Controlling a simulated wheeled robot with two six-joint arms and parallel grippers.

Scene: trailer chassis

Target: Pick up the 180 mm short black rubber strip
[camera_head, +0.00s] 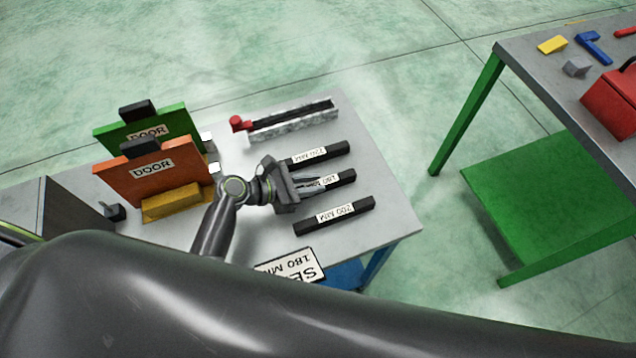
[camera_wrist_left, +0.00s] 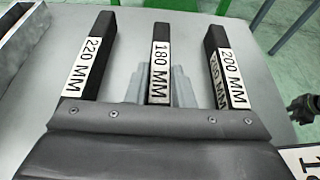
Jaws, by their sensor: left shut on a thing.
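The 180 mm black strip (camera_head: 346,177) lies in the middle of three labelled strips on the grey table. In the left wrist view the 180 mm strip (camera_wrist_left: 161,60) sits between the fingers of my left gripper, its white label facing up. My left gripper (camera_head: 312,184) is shut on this strip near the table top; its fingers also show in the left wrist view (camera_wrist_left: 157,86). The gripper hides the near end of the strip. My right gripper is not visible in the head view; a small dark part at the right edge of the wrist view is unclear.
The 220 mm strip (camera_head: 334,150) and 200 mm strip (camera_head: 335,216) lie on either side. A metal channel with a red end (camera_head: 290,122) lies behind. Orange (camera_head: 170,172) and green (camera_head: 170,122) door panels stand left. A sign (camera_head: 292,266) is at the front edge.

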